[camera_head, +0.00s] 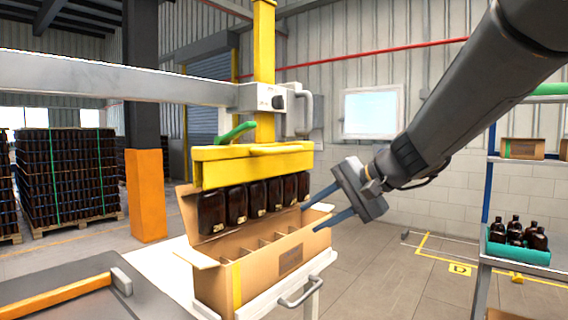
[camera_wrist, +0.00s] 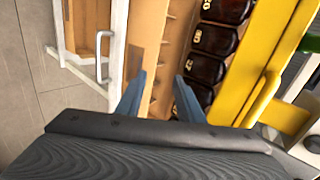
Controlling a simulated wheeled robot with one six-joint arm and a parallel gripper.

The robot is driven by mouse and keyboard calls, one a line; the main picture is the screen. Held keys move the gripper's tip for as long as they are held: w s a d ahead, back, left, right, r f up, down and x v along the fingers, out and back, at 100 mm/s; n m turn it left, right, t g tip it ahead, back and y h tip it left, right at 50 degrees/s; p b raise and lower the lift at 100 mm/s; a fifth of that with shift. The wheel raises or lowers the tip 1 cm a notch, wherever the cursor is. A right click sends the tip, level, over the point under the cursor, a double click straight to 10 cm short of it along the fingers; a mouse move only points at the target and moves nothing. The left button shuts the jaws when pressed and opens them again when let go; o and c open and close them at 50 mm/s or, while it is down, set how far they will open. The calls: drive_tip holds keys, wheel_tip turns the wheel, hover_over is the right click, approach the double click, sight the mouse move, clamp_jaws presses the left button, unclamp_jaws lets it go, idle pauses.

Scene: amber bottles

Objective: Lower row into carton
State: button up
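A row of several dark amber bottles (camera_head: 237,205) hangs under a yellow lifting head (camera_head: 255,165). The row is above an open cardboard carton (camera_head: 212,285) with divider cells, and the bottle bottoms look near the carton's rim. The carton stands on a white stand (camera_head: 272,304). My gripper (camera_head: 309,218) is at the carton's right end, its two blue fingers apart with nothing seen between them. In the wrist view the open fingers (camera_wrist: 161,78) point toward the carton (camera_wrist: 172,55), with the bottles (camera_wrist: 215,40) and yellow head (camera_wrist: 262,60) on the right. Contact cannot be told.
The lifting head has a green lever (camera_head: 235,132) and hangs from a yellow column (camera_head: 264,70) with a white handle (camera_head: 300,112). A grey table (camera_head: 60,300) is at front left. A shelf at right holds a teal tray (camera_head: 520,254) of bottles. The floor between is clear.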

sight(287, 149)
drive_tip(key=w+a+r+t+y+b, duration=0.1)
drive_tip(key=w+r+y, duration=0.1)
drive_tip(key=r, duration=0.5)
drive_tip(key=w+a+r+t+y, duration=0.1)
drive_tip(key=w+r+t+y, duration=0.15)
drive_tip(key=r, duration=0.55)
drive_tip(key=shift+m+g+h, duration=0.25)
drive_tip(key=shift+m+h, duration=0.05)
drive_tip(key=shift+h, duration=0.15)
drive_tip(key=p+x, duration=0.1)
drive_tip(key=x, duration=0.3)
drive_tip(key=p+x, duration=0.1)
drive_tip(key=x, duration=0.3)
drive_tip(key=shift+w+d+r, duration=0.15)
drive_tip(key=shift+w+r, duration=0.05)
drive_tip(key=shift+r, duration=0.05)
clamp_jaws()
